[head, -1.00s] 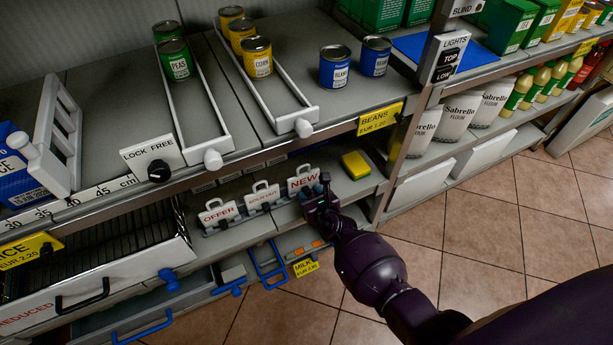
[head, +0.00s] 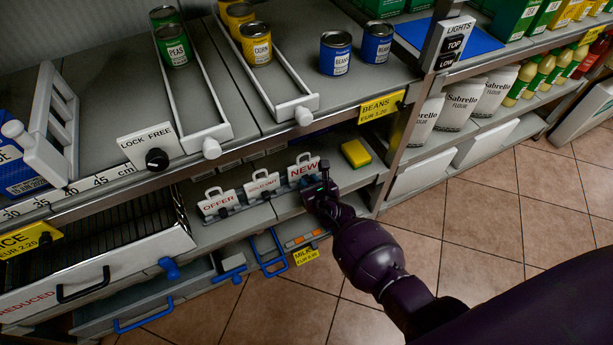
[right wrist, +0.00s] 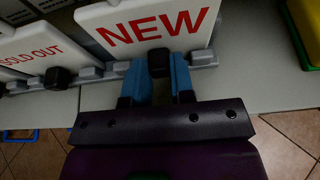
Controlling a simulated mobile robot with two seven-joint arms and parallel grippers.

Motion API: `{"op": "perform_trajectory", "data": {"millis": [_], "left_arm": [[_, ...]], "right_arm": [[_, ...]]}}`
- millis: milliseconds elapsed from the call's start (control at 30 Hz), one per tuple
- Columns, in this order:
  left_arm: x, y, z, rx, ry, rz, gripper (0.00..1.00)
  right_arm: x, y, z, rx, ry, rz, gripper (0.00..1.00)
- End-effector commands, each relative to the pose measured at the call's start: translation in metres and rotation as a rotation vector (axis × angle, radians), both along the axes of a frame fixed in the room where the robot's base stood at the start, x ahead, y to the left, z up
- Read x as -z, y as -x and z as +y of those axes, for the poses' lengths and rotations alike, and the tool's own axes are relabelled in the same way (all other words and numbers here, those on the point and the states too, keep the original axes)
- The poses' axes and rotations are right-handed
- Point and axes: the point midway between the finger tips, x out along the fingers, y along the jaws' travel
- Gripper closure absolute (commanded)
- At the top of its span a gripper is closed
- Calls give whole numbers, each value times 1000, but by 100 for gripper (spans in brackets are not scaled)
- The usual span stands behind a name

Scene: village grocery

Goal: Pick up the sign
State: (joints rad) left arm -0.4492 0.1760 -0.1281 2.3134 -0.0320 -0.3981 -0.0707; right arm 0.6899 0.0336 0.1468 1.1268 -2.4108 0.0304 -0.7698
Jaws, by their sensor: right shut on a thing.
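A white sign reading NEW in red (head: 303,168) stands in a grey rail on the lower shelf, at the right end of a row of three. It fills the top of the right wrist view (right wrist: 150,22). My right gripper (head: 316,186) is in front of it. In the right wrist view its blue fingertips (right wrist: 158,76) are shut on the black knob (right wrist: 159,62) at the sign's lower front. The sign's base appears still at the rail. My left gripper is not in view.
The SOLD OUT sign (head: 262,184) and OFFER sign (head: 218,203) stand to the left in the same rail. A yellow and green sponge (head: 356,153) lies close on the right. The upper shelf with cans overhangs behind. Blue-handled drawers are below.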

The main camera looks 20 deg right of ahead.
Motion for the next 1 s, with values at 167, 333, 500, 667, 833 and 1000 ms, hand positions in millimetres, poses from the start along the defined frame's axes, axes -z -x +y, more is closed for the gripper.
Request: {"op": "perform_trajectory", "data": {"millis": [167,333,500,667,833,1000], "left_arm": [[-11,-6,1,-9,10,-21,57],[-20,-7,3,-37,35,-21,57],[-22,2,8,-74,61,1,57],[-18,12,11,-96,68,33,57],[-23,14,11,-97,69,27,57],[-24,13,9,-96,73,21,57]], "right_arm": [[-19,-3,0,2,-2,-8,100],[-53,-6,0,2,-1,-17,100],[-80,-5,0,2,-1,-17,100],[-96,-4,0,1,-1,-12,100],[-102,-1,0,1,-1,-5,100],[-100,0,0,0,0,1,100]]}}
